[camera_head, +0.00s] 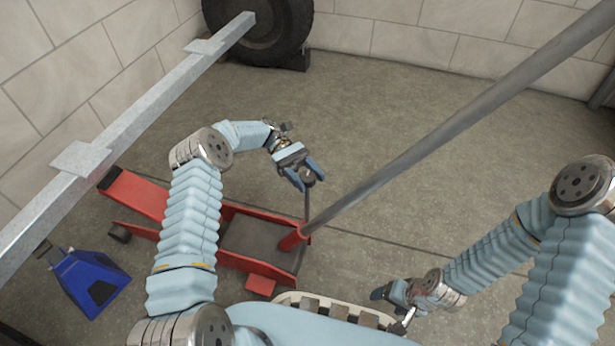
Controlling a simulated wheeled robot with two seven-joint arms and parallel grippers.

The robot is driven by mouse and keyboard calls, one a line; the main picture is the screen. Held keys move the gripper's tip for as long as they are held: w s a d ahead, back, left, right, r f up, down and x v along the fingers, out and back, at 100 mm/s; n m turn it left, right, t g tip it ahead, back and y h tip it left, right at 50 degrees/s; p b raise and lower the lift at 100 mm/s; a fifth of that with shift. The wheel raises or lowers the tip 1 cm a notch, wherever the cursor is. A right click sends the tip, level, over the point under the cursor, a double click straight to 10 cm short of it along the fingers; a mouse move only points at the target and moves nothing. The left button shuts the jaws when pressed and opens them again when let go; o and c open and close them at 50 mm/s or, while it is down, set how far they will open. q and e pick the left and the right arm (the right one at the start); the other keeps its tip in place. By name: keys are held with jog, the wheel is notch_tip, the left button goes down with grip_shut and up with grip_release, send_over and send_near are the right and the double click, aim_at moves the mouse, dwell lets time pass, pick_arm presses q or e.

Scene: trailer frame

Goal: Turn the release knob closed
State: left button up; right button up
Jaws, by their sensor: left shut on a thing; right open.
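A red floor jack (262,265) stands on the floor in front of me, with a long grey handle (420,147) rising to the upper right from its red socket. A thin dark rod (307,203) stands up beside the handle socket, and its top is at my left gripper's fingers. My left gripper (307,178) is shut on the top end of this rod, which looks like the release knob; the fingers hide most of it. My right gripper (378,294) is open, low at the right of my body and apart from the jack.
A blue jack stand (89,280) is on the floor at the left. A grey metal trailer beam (130,120) runs along the left side to a black tire (265,30) at the back. The floor behind and right of the handle is clear.

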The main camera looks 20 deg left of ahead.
aim_at(307, 177)
dwell(0.3)
pick_arm(q)
jog(key=o, duration=0.9)
jog(key=shift+o, duration=0.2)
jog(key=shift+r, duration=0.1)
jog(key=shift+r, duration=0.35)
jog(key=r+p, duration=0.1)
jog(key=r, duration=0.2)
jog(key=shift+s+r, duration=0.1)
jog(key=shift+s, duration=0.1)
jog(key=s+d+r+p, duration=0.2)
jog(key=s+r, duration=0.2)
jog(key=s, duration=0.2)
jog(key=s+d+r+p, duration=0.2)
jog(key=s+r, duration=0.3)
jog(key=s, duration=0.2)
jog(key=shift+p, duration=0.35)
